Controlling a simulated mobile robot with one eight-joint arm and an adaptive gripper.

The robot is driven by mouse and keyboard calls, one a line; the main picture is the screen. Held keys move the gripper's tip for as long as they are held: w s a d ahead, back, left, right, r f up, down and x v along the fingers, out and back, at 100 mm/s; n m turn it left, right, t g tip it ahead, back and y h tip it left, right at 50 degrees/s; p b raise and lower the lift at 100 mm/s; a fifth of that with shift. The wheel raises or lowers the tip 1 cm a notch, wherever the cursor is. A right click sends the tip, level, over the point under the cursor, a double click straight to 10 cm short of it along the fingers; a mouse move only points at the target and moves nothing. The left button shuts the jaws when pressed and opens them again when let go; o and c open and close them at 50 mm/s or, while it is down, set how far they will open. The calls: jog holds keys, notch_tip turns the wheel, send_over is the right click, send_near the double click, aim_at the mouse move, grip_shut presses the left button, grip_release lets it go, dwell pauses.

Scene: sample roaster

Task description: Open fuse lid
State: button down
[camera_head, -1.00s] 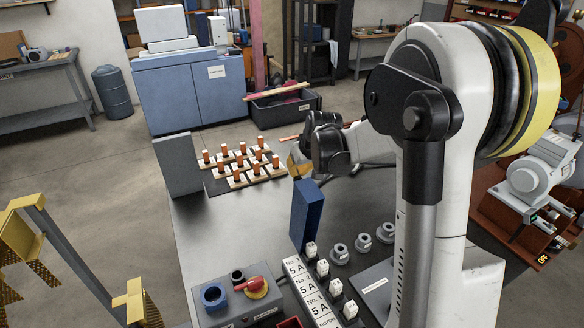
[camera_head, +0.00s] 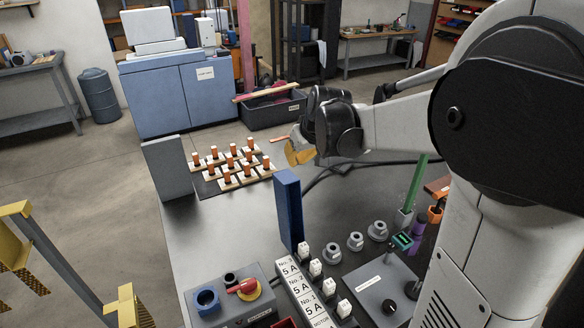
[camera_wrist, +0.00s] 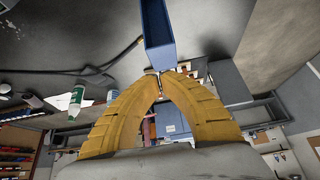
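The fuse row has white labels (camera_head: 300,285) reading "No. 1", "No. 2" and "No. 3" with "5 A", beside several white fuse blocks (camera_head: 316,268). A tall blue panel (camera_head: 288,212), which looks like the fuse lid, stands upright at the row's far end; its hinge is not clear. It also shows at the top of the wrist view (camera_wrist: 158,22). My gripper (camera_head: 298,148) is above and beyond the panel's top in the head view, apparently apart from it. In the wrist view its yellow fingers (camera_wrist: 157,74) meet at the tips, with nothing seen between them.
A control box (camera_head: 232,298) with a red-and-yellow switch is left of the fuse row. Several grey knobs (camera_head: 355,241) are to the right. A rack of orange-topped pegs (camera_head: 233,165) and a grey upright plate (camera_head: 171,167) stand farther back. The bench's left middle is bare.

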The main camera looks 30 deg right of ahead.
jog(key=shift+v, duration=1.5)
